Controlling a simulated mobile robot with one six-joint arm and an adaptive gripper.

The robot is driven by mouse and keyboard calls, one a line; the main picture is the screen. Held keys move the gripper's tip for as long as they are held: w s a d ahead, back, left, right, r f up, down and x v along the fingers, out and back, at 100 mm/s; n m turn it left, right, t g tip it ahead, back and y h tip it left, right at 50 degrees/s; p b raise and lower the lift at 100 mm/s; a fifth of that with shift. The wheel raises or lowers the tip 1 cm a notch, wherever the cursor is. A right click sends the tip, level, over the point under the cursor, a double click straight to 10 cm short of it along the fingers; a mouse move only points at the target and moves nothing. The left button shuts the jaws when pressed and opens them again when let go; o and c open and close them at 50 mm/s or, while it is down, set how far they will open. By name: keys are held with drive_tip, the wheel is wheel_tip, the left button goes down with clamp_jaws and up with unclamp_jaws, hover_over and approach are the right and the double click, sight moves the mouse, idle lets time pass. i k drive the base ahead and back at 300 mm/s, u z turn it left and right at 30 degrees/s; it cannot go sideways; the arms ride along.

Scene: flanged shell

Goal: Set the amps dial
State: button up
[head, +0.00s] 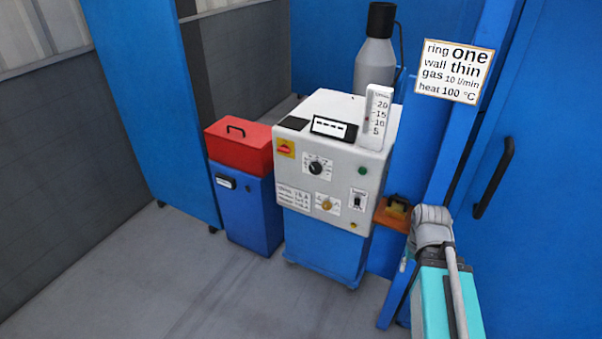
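The white welding machine (337,148) stands on a blue cabinet (325,244) in the middle of the head view. Its front panel has a black round dial (316,168) on a white scale plate and a smaller yellow knob (327,204) below it. The lettering on both is too small to read, so I cannot tell which is the amps dial or where it points. A small printed table (294,197) sits left of the yellow knob, also unreadable. My gripper is not in view, and nothing covers the panel.
A red-and-yellow switch (285,148), a green button (362,171) and a toggle (357,199) share the panel. A flow gauge (378,116) stands on top. A red box (239,144) sits left. A sign (455,71) hangs right. Floor in front is clear.

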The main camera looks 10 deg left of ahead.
sight(315, 167)
drive_tip(key=u, duration=1.75)
drive_tip(key=k, duration=0.7)
drive_tip(key=z, duration=0.9)
drive_tip(key=i, duration=0.4)
drive_tip(key=z, duration=0.05)
